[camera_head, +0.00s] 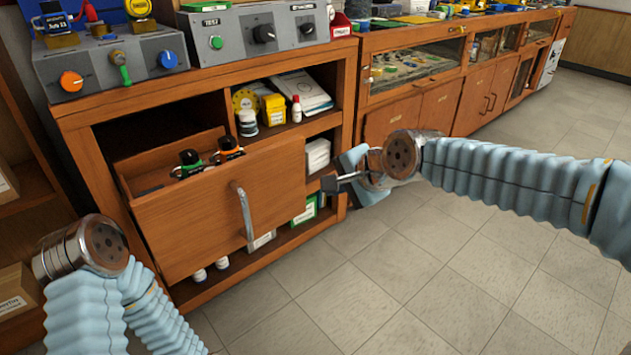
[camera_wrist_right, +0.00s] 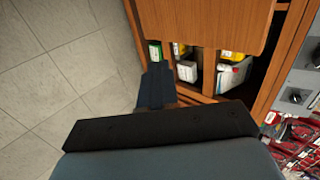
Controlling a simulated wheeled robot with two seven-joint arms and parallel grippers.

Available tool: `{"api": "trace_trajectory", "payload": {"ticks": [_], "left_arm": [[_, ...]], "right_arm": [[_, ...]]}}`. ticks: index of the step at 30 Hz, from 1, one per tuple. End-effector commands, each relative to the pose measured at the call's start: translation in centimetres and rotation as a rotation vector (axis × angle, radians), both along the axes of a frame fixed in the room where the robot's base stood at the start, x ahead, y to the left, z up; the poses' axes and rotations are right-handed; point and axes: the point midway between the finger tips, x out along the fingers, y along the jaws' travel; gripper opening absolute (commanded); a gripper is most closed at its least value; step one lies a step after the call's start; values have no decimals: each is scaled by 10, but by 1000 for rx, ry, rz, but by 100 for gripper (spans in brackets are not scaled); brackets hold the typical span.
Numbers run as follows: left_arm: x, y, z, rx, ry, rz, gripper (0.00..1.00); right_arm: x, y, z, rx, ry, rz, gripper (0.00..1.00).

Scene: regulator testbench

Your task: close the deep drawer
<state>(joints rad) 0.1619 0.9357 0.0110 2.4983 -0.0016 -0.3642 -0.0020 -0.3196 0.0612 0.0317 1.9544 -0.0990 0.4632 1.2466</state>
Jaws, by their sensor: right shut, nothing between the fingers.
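The deep drawer (camera_head: 205,217) is a wooden drawer pulled out of the left cabinet, with a vertical silver handle (camera_head: 245,215) on its front. Several small dark items with green and orange rings (camera_head: 208,158) sit inside it. My right gripper (camera_head: 330,184) is shut and empty, to the right of the drawer front and apart from the handle. In the right wrist view the gripper's dark fingers (camera_wrist_right: 156,88) point toward the cabinet, and a wooden panel (camera_wrist_right: 205,22) shows at the top. My left arm is at the lower left; its gripper is not visible.
Open shelves beside the drawer hold a yellow box (camera_head: 273,109), a white bottle (camera_head: 297,109) and other small goods. Control boxes (camera_head: 110,60) stand on the cabinet top. A glass-fronted counter (camera_head: 415,65) runs along the back right. The tiled floor (camera_head: 370,290) in front is clear.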

Motion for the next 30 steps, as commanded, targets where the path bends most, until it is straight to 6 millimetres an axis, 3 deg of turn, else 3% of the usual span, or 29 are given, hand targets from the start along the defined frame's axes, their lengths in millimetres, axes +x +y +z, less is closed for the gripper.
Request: {"api": "trace_trajectory", "payload": {"ticks": [4, 12, 30], "left_arm": [[0, 0, -1, 0, 0, 0, 58], [-1, -2, 5, -2, 2, -3, 58], [-1, -2, 7, -3, 2, -4, 58]], "right_arm": [[18, 14, -23, -1, 4, 1, 0], [47, 34, -22, -1, 1, 0, 0], [53, 39, -22, 0, 0, 0, 0]]}}
